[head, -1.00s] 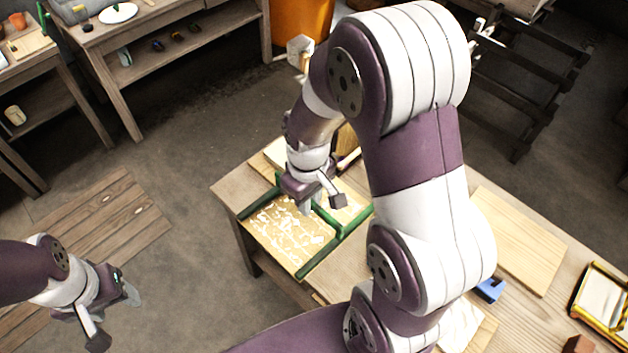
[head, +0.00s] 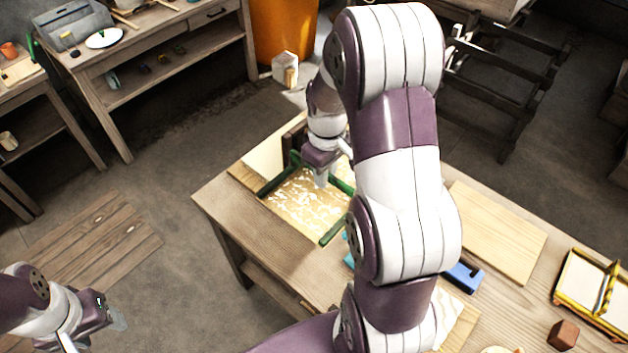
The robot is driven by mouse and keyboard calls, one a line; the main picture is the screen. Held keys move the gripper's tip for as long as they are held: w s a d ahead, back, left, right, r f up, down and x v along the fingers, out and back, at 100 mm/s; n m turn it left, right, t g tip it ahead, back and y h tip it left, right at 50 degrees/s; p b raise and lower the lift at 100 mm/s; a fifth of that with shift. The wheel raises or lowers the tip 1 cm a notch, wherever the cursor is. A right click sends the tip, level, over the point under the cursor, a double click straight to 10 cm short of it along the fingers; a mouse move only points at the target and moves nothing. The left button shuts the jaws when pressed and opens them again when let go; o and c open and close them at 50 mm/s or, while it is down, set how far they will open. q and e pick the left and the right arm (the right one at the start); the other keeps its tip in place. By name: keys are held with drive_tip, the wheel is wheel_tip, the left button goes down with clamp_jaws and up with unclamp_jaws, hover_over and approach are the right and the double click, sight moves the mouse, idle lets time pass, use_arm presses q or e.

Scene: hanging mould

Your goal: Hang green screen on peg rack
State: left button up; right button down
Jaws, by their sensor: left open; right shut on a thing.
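The green screen (head: 291,205) is a flat, pale, speckled panel with green edge bars, at the left end of the wooden table. My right gripper (head: 322,182) reaches down to it from above and is shut on it; the fingertips are small and partly unclear. My arm hides the screen's right side. I cannot tell whether the screen touches the table. My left gripper (head: 116,318) is open and empty at the lower left, over the floor and apart from the table. I cannot make out a peg rack for certain.
The wooden table (head: 225,212) also bears a pale board (head: 495,232), a blue item (head: 464,277), a yellow-framed screen (head: 592,292) and a brown block (head: 563,334). A dark upright piece (head: 292,136) stands behind the green screen. A workbench (head: 160,45) stands at the upper left.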

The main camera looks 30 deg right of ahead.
drive_tip(key=shift+w+d+f, duration=0.2)
drive_tip(key=shift+w+d, duration=0.65)
drive_tip(key=shift+d, duration=0.05)
drive_tip(key=shift+w+d+p, duration=0.15)
drive_tip(key=shift+d+p, duration=0.15)
drive_tip(key=shift+d, duration=0.05)
drive_tip(key=shift+d+r, duration=0.2)
drive_tip(key=shift+d, duration=0.15)
drive_tip(key=d, duration=0.2)
drive_tip(key=shift+d+p, duration=0.3)
drive_tip(key=shift+p, duration=0.1)
drive_tip(key=shift+w+d+f, duration=0.15)
drive_tip(key=shift+w+d, duration=0.3)
use_arm(q)
drive_tip(key=shift+w+a+r, duration=0.15)
drive_tip(key=shift+w+r, duration=0.25)
drive_tip(key=shift+r, duration=0.2)
use_arm(e)
drive_tip(key=shift+s, duration=0.1)
use_arm(q)
drive_tip(key=shift+s, duration=0.15)
use_arm(e)
drive_tip(key=shift+s, duration=0.1)
drive_tip(key=shift+f, duration=0.1)
use_arm(q)
drive_tip(key=shift+f+b, duration=0.3)
drive_tip(key=shift+f, duration=0.05)
use_arm(e)
drive_tip(key=shift+f, duration=0.55)
